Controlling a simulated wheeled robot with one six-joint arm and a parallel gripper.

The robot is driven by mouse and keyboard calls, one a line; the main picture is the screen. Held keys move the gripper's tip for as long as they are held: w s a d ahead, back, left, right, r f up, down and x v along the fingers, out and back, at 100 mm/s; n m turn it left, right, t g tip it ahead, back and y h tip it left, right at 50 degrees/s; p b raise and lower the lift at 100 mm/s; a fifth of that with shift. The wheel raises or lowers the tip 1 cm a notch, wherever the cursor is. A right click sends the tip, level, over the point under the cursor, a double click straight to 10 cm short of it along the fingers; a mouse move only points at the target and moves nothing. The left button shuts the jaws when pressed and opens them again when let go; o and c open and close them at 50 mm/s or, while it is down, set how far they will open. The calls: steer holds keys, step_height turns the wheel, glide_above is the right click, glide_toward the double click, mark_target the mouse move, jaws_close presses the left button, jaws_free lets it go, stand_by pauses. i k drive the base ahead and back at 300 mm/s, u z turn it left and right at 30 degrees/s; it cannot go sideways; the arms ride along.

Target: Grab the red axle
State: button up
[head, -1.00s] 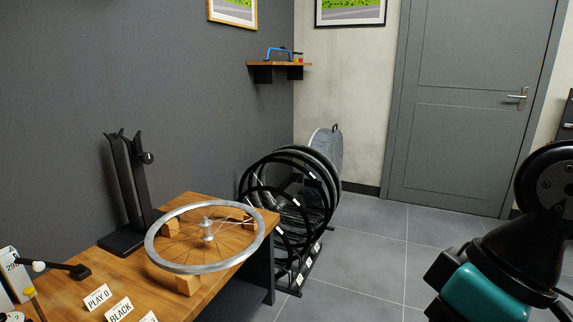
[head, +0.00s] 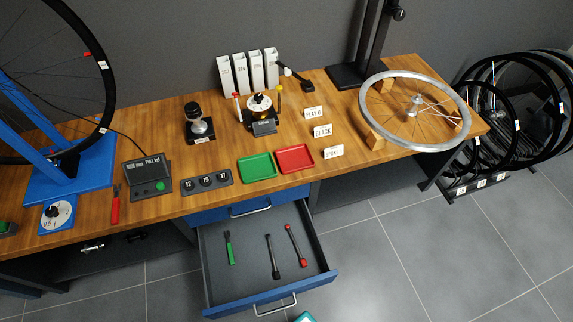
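A slim rod with red ends (head: 296,246) lies at the right in the open blue drawer (head: 325,277) under the bench. It is the thing that best fits the red axle, though its details are too small to be sure. A black tool (head: 272,257) lies just left of it, and a green-handled tool (head: 229,247) lies further left. All three are apart. My gripper does not show; only a small teal piece of my arm shows at the bottom edge.
The wooden bench (head: 345,165) above the drawer holds a green tray (head: 257,167), a red tray (head: 295,158), a red-handled tool (head: 115,207), label cards and a silver wheel rim (head: 372,120). Black wheels (head: 500,110) stand at the right. The floor (head: 430,240) at the lower right is clear.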

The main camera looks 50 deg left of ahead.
mark_target(303, 263)
steer(key=z, duration=0.8)
steer(key=k, duration=1.25)
steer(key=u, duration=0.9)
steer(key=k, duration=0.45)
steer(key=u, duration=0.65)
steer(key=i, duration=0.45)
steer(key=z, duration=0.05)
